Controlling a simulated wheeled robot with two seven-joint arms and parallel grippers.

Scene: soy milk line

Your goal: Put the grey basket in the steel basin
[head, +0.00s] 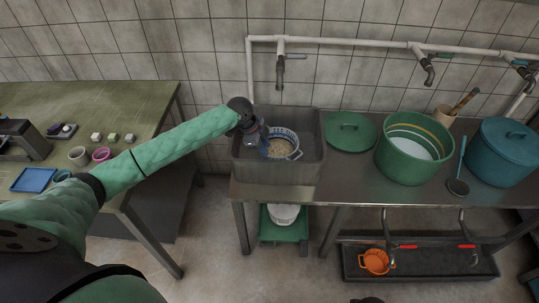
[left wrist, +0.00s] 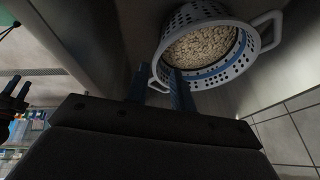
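The grey basket (head: 284,146) is a perforated colander with a blue band and two loop handles, full of pale beans. It is inside the steel basin (head: 300,172) at the left end of the steel counter. In the left wrist view the basket (left wrist: 214,72) shows from close by. My left gripper (head: 262,146) reaches into the basin at the basket's left side. Its fingers (left wrist: 160,92) stand apart with the near handle between them, and a gap seems to show. Contact under the basket is hidden. A dark shape at the head view's bottom edge may be my right gripper (head: 366,300).
A green lid (head: 350,131), a green tub (head: 411,150) and a blue lidded pot (head: 502,151) stand right of the basin. A tap (head: 281,72) hangs behind it. The green table (head: 50,105) at left holds small items. An orange basket (head: 376,262) sits low in a dark tray.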

